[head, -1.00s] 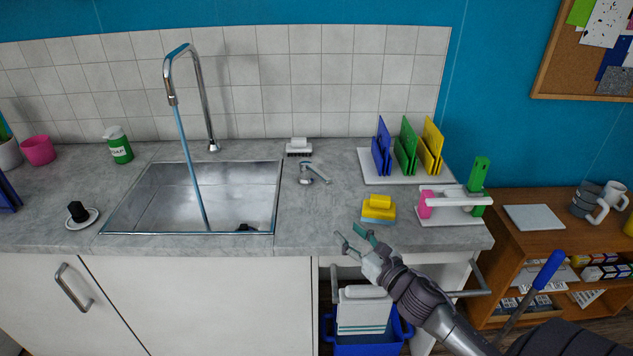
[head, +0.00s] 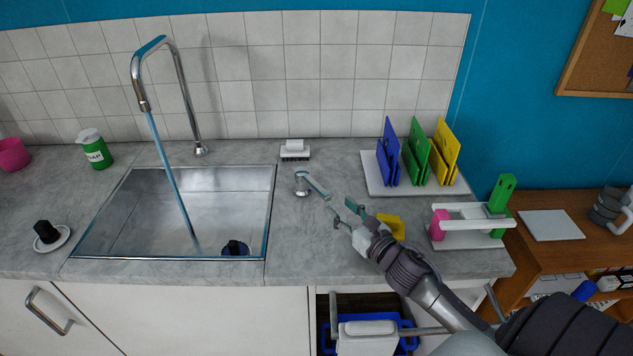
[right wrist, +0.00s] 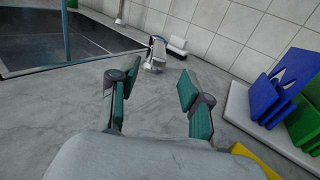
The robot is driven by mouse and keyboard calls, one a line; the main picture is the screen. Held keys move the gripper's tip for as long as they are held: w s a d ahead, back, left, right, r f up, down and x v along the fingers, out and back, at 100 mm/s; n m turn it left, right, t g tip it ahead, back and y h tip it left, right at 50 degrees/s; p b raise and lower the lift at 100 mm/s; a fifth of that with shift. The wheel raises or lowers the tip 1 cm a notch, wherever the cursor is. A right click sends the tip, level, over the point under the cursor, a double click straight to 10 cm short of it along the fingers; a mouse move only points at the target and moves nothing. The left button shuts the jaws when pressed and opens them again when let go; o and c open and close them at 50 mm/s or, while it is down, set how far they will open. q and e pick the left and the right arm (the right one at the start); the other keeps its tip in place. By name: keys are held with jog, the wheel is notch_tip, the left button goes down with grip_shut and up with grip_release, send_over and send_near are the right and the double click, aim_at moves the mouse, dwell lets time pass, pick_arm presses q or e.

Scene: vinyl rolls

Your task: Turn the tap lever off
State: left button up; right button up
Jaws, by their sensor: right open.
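The chrome tap lever (head: 311,186) stands on the counter right of the sink, its handle pointing toward the lower right. It also shows in the right wrist view (right wrist: 157,53), ahead of and between the fingers. Water runs from the tall curved tap (head: 178,85) into the sink (head: 130,215). My right gripper (head: 342,211) is open and empty, just short of the handle's end, to its lower right; no contact is visible. In the right wrist view its two green-padded fingers (right wrist: 152,92) are spread wide. My left gripper is not in view.
A white brush (head: 295,149) lies behind the lever. A yellow sponge (head: 391,226) is beside my right gripper. Coloured boards in a rack (head: 372,178) and a white stand with pink and green parts (head: 462,224) are to the right. Counter between sink and lever is clear.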

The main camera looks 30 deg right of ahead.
aim_at(330, 197)
jog(key=w, duration=0.4)
jog(key=shift+r+p, duration=0.15)
jog(key=shift+p, duration=0.2)
jog(key=w+p, duration=0.1)
jog(key=w, duration=0.5)
jog(key=shift+a, duration=0.15)
jog(key=shift+w+f, duration=0.2)
jog(key=shift+w, duration=0.35)
jog(key=shift+w+a, duration=0.1)
jog(key=c, duration=0.9)
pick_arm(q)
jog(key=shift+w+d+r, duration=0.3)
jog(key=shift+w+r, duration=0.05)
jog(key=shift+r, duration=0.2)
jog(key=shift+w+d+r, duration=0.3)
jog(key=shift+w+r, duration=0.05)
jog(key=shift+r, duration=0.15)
pick_arm(e)
grip_shut()
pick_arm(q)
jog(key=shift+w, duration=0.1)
